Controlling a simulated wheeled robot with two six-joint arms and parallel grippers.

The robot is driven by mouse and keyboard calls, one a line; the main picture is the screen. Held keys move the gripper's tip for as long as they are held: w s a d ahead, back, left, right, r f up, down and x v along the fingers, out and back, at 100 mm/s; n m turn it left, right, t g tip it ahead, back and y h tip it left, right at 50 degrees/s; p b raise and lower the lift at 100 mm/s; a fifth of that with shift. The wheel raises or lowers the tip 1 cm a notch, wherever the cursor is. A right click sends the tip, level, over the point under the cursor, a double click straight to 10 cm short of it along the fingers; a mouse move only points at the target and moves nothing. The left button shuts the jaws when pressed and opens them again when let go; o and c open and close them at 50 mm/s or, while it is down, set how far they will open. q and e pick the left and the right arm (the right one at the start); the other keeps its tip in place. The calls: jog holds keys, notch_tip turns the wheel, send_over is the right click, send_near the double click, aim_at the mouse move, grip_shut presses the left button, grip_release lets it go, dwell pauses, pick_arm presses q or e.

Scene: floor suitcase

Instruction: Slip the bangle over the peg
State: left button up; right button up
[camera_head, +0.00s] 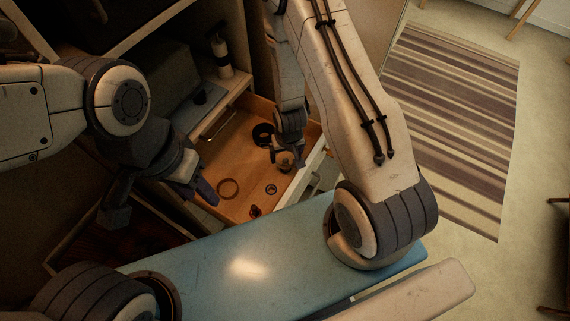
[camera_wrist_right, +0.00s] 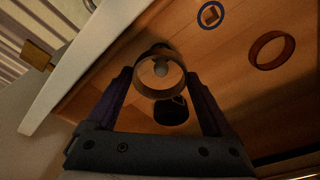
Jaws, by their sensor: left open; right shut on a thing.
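My right gripper (camera_wrist_right: 161,82) is low over the wooden drawer, its two fingers shut on a pale, brownish bangle (camera_wrist_right: 144,88). A pale round tip, seemingly the peg's top (camera_wrist_right: 160,69), shows through the bangle's opening. A dark round shape lies just behind it. I cannot tell whether the bangle is around the peg or only above it. In the head view my right gripper (camera_head: 286,160) is at the drawer's right side, and the peg is mostly hidden there. My left gripper (camera_head: 160,203) is open and empty, left of the drawer.
The drawer (camera_head: 240,150) also holds a brown ring (camera_head: 228,187), a small dark-blue ring (camera_head: 271,189), a black round object (camera_head: 263,135) and a small reddish item (camera_head: 255,211). A bottle (camera_head: 221,55) stands on the shelf behind. A striped rug (camera_head: 455,110) lies right.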

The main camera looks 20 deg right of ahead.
aim_at(286, 161)
jog(key=shift+f+b, duration=0.3)
jog(key=shift+f, duration=2.15)
jog(key=shift+f, duration=0.1)
jog(key=o, duration=1.1)
